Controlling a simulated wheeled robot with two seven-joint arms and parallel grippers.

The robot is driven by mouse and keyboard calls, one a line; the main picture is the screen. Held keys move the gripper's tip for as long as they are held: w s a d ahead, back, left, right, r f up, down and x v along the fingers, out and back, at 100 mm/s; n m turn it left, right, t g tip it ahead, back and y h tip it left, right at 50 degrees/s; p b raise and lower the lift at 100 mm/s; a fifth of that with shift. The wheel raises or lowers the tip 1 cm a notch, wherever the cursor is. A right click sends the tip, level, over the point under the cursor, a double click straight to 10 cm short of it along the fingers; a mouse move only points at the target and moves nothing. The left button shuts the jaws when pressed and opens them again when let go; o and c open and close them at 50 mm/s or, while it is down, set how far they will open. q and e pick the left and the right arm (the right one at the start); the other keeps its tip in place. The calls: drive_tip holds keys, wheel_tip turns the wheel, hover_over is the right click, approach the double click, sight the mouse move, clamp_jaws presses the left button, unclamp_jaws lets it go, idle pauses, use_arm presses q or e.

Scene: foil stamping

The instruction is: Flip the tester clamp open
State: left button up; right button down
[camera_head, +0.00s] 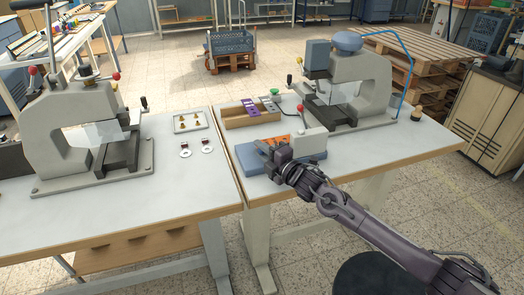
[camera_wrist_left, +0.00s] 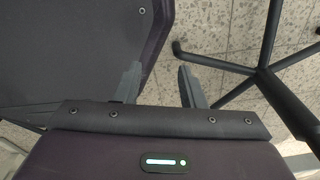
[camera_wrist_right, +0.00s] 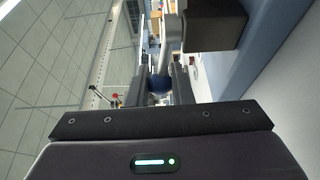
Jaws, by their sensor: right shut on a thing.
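The tester has a blue base (camera_head: 250,160) at the front left of the right table, with an orange part (camera_head: 278,141) and a light grey block (camera_head: 311,143) on it. My right gripper (camera_head: 265,150) is at its near side, low over the base. In the right wrist view its fingers (camera_wrist_right: 162,80) are close together, shut on a part I take for the clamp; that part is mostly hidden. A grey bar (camera_wrist_right: 172,35) shows just beyond the fingertips. My left gripper (camera_wrist_left: 158,75) is open and empty in the left wrist view, over the floor.
A red knob (camera_head: 301,107) stands close behind the tester. Another press (camera_head: 48,120) is on the left table. The right table's front is clear.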

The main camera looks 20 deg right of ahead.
drive_tip(key=h, duration=0.1)
drive_tip(key=m+h, duration=0.1)
drive_tip(key=t, duration=0.1)
drive_tip(key=shift+w+a+m+h, duration=0.3)
drive_tip(key=shift+w+m+h, duration=0.05)
drive_tip(key=shift+m+h, duration=0.05)
drive_tip(key=m+h, duration=0.1)
drive_tip(key=w+m+h+b, duration=0.1)
drive_tip(key=h, duration=0.1)
drive_tip(key=shift+t, duration=0.3)
drive_tip(key=shift+d+m+h, duration=0.1)
drive_tip(key=shift+m+h, duration=0.3)
drive_tip(key=shift+h, duration=0.2)
drive_tip(key=c, duration=1.3)
unclamp_jaws()
drive_tip(key=shift+w, duration=0.1)
drive_tip(key=shift+d, duration=0.1)
